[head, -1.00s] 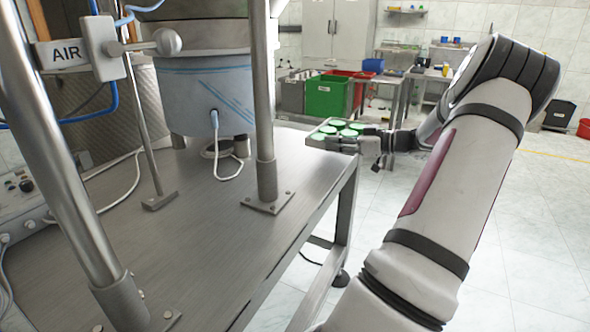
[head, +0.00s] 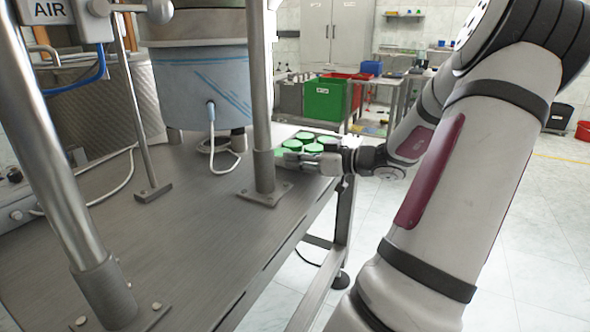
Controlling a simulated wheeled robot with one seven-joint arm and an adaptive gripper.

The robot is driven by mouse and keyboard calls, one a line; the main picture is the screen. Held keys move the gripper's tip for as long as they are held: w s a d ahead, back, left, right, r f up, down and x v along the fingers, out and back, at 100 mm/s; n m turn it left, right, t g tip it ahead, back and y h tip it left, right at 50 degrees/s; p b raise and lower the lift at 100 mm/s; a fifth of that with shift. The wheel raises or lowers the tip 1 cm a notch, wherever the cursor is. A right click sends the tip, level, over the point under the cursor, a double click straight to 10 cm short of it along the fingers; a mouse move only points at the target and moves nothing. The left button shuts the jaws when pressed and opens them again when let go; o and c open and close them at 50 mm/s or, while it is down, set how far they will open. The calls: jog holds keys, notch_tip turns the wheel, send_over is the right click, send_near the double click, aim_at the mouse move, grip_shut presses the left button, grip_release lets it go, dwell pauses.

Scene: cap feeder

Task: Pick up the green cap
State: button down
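Several round green caps (head: 305,136) sit in a group at the far right corner of the steel table (head: 200,235). They look alike, and I cannot tell which one the task means. My gripper (head: 290,160) reaches in from the right, its fingers pointing left, low at the near side of the caps. It partly covers the nearest caps. The fingers are small and seen from the side, so their gap, any contact with a cap and anything between them are unclear.
A steel post (head: 262,110) stands on the table left of the caps. Behind it hangs a blue-grey bowl unit (head: 200,90) with a white cable. A thicker post (head: 50,170) stands at the near left. Green (head: 324,100) and red bins stand beyond the table.

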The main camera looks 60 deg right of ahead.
jog(key=shift+f, duration=0.8)
jog(key=shift+f+b, duration=0.1)
jog(key=shift+b, duration=0.3)
jog(key=c, duration=1.8)
grip_release()
